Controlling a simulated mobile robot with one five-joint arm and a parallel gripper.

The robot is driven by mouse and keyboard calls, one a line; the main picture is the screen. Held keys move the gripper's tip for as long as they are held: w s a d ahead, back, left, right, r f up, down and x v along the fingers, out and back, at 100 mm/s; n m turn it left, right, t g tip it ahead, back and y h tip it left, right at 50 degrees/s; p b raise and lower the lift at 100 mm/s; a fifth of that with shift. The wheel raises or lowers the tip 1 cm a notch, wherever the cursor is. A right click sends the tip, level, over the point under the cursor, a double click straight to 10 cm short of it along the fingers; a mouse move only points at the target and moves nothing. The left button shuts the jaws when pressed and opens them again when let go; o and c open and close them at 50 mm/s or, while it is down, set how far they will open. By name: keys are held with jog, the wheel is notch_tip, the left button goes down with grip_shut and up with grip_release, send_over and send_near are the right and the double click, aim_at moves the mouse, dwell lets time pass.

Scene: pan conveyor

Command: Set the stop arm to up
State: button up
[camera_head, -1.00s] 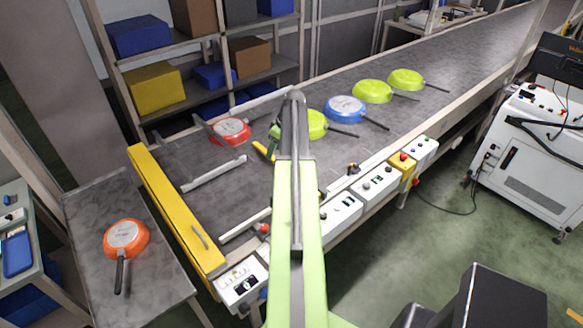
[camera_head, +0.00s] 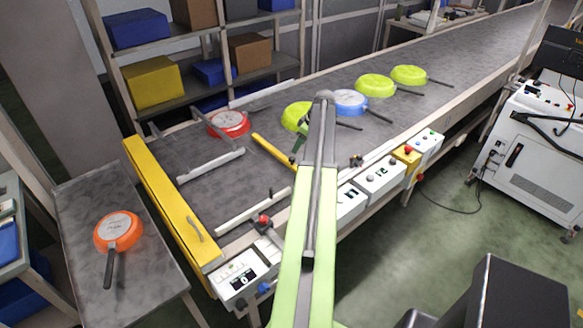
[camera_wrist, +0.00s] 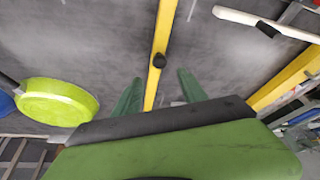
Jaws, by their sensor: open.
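The stop arm is a yellow bar (camera_head: 274,152) lying low across the grey belt. In the wrist view the yellow bar (camera_wrist: 166,28) runs down from the top edge and carries a black knob (camera_wrist: 159,60). My gripper (camera_wrist: 158,88) is open, with its two green fingers apart on either side of the bar, just below the knob in the picture. Nothing shows held between them.
A lime pan (camera_head: 295,116) is close to the gripper; it also shows in the wrist view (camera_wrist: 58,100). A red pan (camera_head: 229,123), a blue pan (camera_head: 350,101) and more lime pans lie on the belt. White rails (camera_head: 211,166) and a yellow end beam (camera_head: 170,208) stand nearby.

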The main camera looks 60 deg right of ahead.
aim_at(292, 158)
jog(key=b+x, duration=0.6)
jog(key=x, duration=0.2)
jog(key=shift+f, duration=0.2)
jog(key=shift+r, duration=0.1)
grip_shut()
dwell(0.8)
